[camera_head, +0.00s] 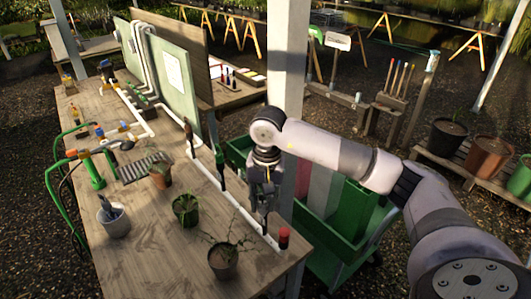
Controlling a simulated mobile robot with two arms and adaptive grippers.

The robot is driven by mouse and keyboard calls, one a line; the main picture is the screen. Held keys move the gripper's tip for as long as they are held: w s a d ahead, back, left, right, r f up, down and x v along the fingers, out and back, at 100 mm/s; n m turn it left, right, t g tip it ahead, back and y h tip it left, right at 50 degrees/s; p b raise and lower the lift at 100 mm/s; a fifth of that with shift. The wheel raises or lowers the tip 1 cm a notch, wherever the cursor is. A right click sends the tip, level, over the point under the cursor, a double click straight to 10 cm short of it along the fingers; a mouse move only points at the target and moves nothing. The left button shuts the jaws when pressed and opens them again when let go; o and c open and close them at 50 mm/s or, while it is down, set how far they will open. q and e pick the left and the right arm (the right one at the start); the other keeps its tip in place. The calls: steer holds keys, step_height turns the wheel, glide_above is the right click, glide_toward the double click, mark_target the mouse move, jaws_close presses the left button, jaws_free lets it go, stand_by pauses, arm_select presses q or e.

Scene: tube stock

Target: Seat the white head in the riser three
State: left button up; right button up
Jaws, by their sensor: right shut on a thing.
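My right gripper (265,205) points down over the front right part of the wooden table, above the white pipe (236,207). It is shut on a small head, mostly hidden between the fingers, so its colour cannot be told. Dark upright risers stand along the pipe; one (220,166) is left of the gripper. A red-topped black piece (284,237) stands at the pipe's near end, right of the gripper. I cannot tell whether the held head touches a riser. My left gripper is not in view.
Potted plants (185,208) and (223,262) stand left of the pipe on the table (140,250). A grey pot (114,220) and green hose fittings (92,170) are at the left. A green cart (325,238) stands beyond the table's right edge.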

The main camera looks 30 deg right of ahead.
step_height(320, 180, up, 7)
steer(key=w+d+m+p, duration=0.2)
arm_select(q)
steer(key=b, duration=0.2)
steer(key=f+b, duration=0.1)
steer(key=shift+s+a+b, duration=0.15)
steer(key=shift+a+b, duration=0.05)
steer(key=shift+b, duration=0.2)
arm_select(e)
steer(key=f, duration=0.5)
steer(key=shift+w+d, duration=0.2)
steer(key=shift+w, duration=0.1)
arm_select(q)
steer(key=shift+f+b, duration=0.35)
steer(key=shift+b, duration=0.05)
arm_select(e)
steer(key=shift+r, duration=0.1)
